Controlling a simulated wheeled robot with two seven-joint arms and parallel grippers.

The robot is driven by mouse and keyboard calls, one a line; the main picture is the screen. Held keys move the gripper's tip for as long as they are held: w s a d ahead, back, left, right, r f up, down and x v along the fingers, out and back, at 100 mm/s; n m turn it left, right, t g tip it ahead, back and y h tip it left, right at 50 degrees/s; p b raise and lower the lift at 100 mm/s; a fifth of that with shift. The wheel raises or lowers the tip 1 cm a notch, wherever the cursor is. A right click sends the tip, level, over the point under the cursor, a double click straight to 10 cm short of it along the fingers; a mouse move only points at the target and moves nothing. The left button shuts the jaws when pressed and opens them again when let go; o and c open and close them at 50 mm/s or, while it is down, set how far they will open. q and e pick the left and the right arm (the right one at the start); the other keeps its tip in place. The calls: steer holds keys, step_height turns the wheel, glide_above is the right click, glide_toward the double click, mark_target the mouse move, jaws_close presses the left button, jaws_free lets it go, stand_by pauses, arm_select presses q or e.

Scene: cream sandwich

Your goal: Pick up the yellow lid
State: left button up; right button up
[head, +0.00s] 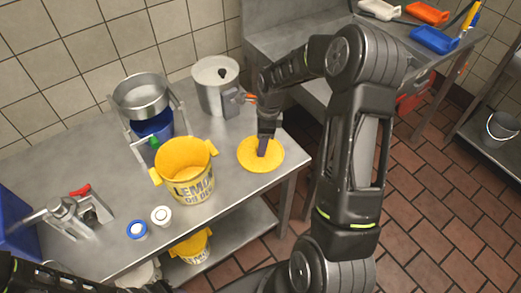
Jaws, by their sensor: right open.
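The yellow lid (250,155) is a round disc lying flat on the metal table, near its right end. My right gripper (262,152) points down over the lid from above. Its fingertips overlap the lid in the head view, and I cannot tell whether they touch it. The gap between its fingers is hard to see. No lifting of the lid shows. My left gripper is not visible; only a dark part of my arm shows at the bottom left.
A yellow bucket (186,178) with lettering stands left of the lid. A silver pot (215,88) stands behind it, and a metal strainer (140,92) over a blue container is at the back left. Small white (161,216) and blue (137,230) caps lie in front.

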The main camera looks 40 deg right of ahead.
steer(key=shift+f, duration=0.75)
jaws_close()
stand_by(0.4)
